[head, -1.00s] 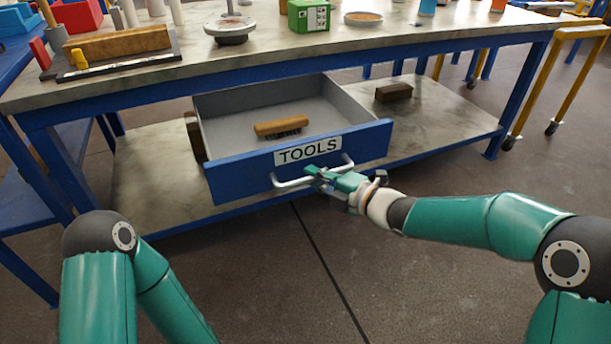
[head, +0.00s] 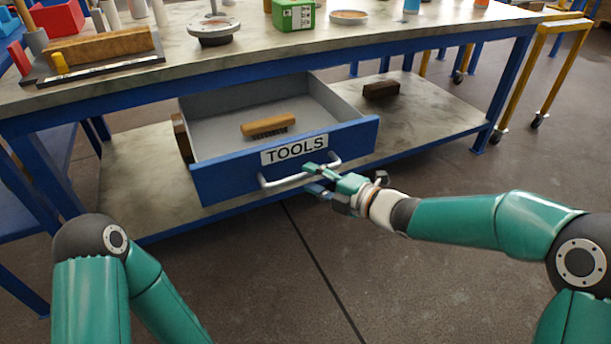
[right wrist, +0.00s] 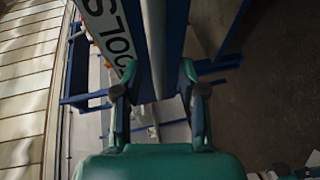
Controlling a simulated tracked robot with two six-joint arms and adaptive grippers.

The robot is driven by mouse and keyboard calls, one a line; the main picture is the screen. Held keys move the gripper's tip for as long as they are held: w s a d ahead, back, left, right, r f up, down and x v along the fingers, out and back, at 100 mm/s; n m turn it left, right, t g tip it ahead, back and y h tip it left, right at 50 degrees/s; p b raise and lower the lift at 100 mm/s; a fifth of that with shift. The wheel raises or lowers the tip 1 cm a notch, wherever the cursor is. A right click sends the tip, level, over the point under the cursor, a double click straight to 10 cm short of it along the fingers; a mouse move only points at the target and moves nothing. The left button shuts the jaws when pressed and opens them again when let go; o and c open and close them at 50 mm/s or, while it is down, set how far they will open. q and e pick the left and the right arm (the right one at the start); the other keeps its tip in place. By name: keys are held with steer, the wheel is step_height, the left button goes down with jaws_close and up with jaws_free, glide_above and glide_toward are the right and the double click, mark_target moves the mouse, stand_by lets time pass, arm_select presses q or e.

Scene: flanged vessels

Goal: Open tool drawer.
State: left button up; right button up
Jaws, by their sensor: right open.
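The blue tool drawer (head: 225,180) with a white TOOLS label (head: 294,149) stands pulled well out from under the bench in the head view. Its grey inside is exposed, with a wooden brush (head: 268,125) lying in it. My right gripper (head: 313,180) is open at the right part of the silver bar handle (head: 285,182), its fingers spread above and below the bar. In the right wrist view the handle bar (right wrist: 154,45) runs between the open fingers; contact cannot be told. My left gripper is out of view; only the left arm's links show.
The bench top (head: 345,37) holds a red bin (head: 60,18), a green box (head: 293,14), a flanged part (head: 214,28) and a dish (head: 348,17). A dark brown block (head: 381,89) lies on the lower shelf (head: 430,115). The floor before the drawer is clear.

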steer(key=v, duration=0.9)
steer(key=s+d+f+m+g+h, duration=0.1)
steer(key=s+f+m+h, duration=0.15)
steer(key=f+m, duration=0.45)
steer(key=s+d+f+m+g+h+p, duration=0.15)
steer(key=s+f, duration=0.25)
steer(key=f, duration=0.8)
steer(key=s+f+m+g+h, duration=0.1)
steer(key=s+f+m, duration=0.2)
steer(key=f+m, duration=0.45)
steer(key=s+d+f+m+g+h, duration=0.25)
steer(key=s+f+m, duration=0.25)
steer(key=s+m, duration=0.25)
steer(key=s+d+f+m+g+h, duration=0.1)
steer(key=s+f+m+g, duration=0.2)
steer(key=s+f+m, duration=0.45)
step_height(320, 180, up, 41)
steer(key=n+p, duration=0.1)
steer(key=p, duration=3.6)
steer(key=shift+s+f+n+p, duration=0.15)
steer(key=shift+s+n+p, duration=0.15)
steer(key=shift+s+p, duration=0.1)
